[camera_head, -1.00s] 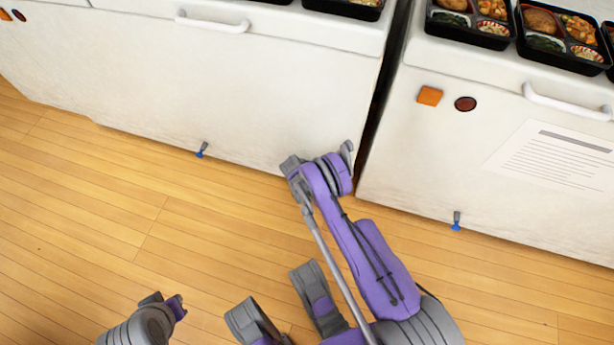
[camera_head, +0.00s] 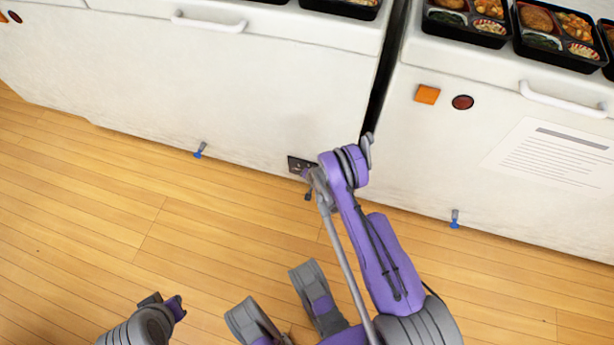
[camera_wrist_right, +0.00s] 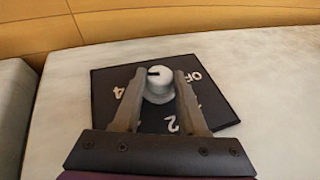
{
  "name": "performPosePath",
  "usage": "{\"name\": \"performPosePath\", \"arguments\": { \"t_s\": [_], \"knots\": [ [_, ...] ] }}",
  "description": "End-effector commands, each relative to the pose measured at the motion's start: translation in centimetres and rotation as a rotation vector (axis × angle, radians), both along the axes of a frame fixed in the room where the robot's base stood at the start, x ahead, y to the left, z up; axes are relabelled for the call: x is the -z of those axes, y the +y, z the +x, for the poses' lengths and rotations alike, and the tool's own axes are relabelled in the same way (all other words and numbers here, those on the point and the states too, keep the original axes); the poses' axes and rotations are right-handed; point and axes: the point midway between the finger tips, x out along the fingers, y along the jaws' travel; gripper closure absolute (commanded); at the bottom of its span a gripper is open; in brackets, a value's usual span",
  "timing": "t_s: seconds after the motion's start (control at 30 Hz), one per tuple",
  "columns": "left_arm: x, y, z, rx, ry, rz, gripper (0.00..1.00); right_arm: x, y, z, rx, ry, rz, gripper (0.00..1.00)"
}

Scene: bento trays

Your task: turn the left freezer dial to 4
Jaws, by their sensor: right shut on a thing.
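The left freezer (camera_head: 200,90) has a small black dial panel (camera_head: 302,165) low on its front, near its right edge. In the right wrist view the panel (camera_wrist_right: 104,120) carries a white round dial (camera_wrist_right: 158,88) and white marks; a 4 is at the left, OFF at the right and a 2 below. A dark line on the dial's top points left, roughly to the 4's side. My right gripper (camera_wrist_right: 160,84) is shut on the dial, one finger on each side. In the head view the wrist hides part of the panel.
A second freezer (camera_head: 390,180) stands to the right behind a narrow dark gap, with an orange square (camera_head: 427,95), a red round part (camera_head: 463,102) and a paper notice (camera_head: 550,155). Bento trays (camera_head: 462,22) lie on top. The wooden floor (camera_head: 190,235) is clear in front.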

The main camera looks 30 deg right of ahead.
Motion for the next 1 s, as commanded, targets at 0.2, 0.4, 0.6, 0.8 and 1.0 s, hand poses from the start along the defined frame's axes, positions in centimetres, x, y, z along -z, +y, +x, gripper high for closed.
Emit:
{"name": "performPosePath", "arguments": {
  "t_s": [0.2, 0.4, 0.6, 0.8, 1.0],
  "knots": [
    [0.0, 0.0, 0.0, 0.000, 0.000, 0.000, 1.00, -0.1, -0.5, 0.2, 0.006, -0.014, -0.004, 1.00],
    [0.0, 0.0, 0.0, 0.000, 0.000, 0.000, 1.00, -0.2, -0.6, 0.2, 0.006, -0.014, -0.004, 0.53],
    [0.0, 0.0, 0.0, 0.000, 0.000, 0.000, 1.00, -0.1, -0.5, 0.2, 0.005, -0.012, -0.004, 0.29],
    [0.0, 0.0, 0.0, 0.000, 0.000, 0.000, 1.00, -0.1, -0.3, 0.1, 0.003, -0.011, -0.001, 0.29],
    [-0.3, 0.0, -0.1, 0.000, 0.001, 0.000, 1.00, -1.2, -0.1, -0.5, 0.003, -0.009, 0.000, 0.29]
  ]
}}
